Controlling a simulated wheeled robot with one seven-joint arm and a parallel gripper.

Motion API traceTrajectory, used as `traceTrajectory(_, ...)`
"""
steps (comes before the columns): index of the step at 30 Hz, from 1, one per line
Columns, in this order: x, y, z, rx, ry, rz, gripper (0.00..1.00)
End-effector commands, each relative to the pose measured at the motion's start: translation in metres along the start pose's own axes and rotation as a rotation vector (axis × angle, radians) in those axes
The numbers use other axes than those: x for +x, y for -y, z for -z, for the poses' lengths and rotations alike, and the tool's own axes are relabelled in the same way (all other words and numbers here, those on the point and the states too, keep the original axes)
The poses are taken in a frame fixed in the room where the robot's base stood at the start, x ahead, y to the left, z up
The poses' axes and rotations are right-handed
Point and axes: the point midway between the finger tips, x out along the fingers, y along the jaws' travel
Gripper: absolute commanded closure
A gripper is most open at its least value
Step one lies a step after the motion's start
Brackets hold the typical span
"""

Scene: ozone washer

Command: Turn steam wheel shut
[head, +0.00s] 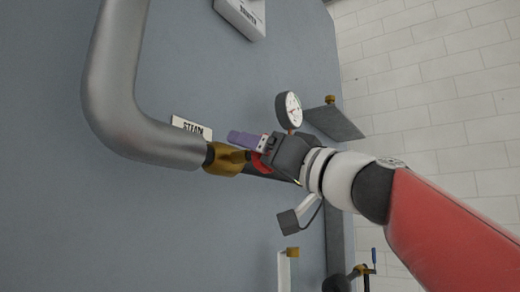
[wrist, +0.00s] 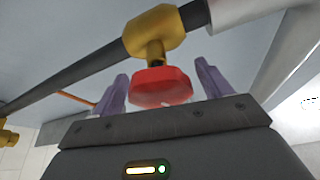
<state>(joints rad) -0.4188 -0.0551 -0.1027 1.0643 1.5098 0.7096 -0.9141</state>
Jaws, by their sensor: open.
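The red steam wheel (wrist: 163,87) sits on a short stem below a brass valve body (wrist: 154,32) in the wrist view. In the head view only a sliver of the red wheel (head: 259,160) shows behind my gripper, beside the brass valve (head: 228,160). My gripper (wrist: 163,88) is open, with one purple-tipped finger on each side of the wheel. Gaps show between the fingers and the wheel in the wrist view, and I see no clear contact. A label reading STEAM (head: 192,127) is by the pipe in the head view.
A thick grey pipe (head: 125,110) bends into the valve. A round gauge (head: 289,109) stands close to my wrist, with a flat grey plate (head: 334,122) beyond it. A grey block on a lever (head: 289,222) lies below. The blue-grey panel left of the valve is mostly clear.

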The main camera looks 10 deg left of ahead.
Motion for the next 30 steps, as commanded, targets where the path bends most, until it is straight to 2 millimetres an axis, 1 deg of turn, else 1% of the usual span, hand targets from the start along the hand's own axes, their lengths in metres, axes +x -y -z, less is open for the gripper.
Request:
traceTrajectory(2,-0.0002,-0.0001,-0.0002,0.0,0.0,0.0,0.23)
traceTrajectory(5,-0.0003,-0.0002,-0.0001,0.0,0.0,0.0,0.34)
traceTrajectory(12,-0.0005,-0.0003,-0.0001,0.001,0.0,0.0,0.66)
traceTrajectory(13,-0.0005,-0.0002,0.0,0.0,0.0,0.0,0.67)
traceTrajectory(17,-0.0005,0.0001,0.0005,0.027,0.001,-0.011,0.67)
traceTrajectory(24,-0.0004,-0.0007,0.0019,0.194,0.001,-0.083,0.67)
traceTrajectory(30,-0.0006,-0.0014,-0.0002,0.252,0.0,-0.105,0.67)
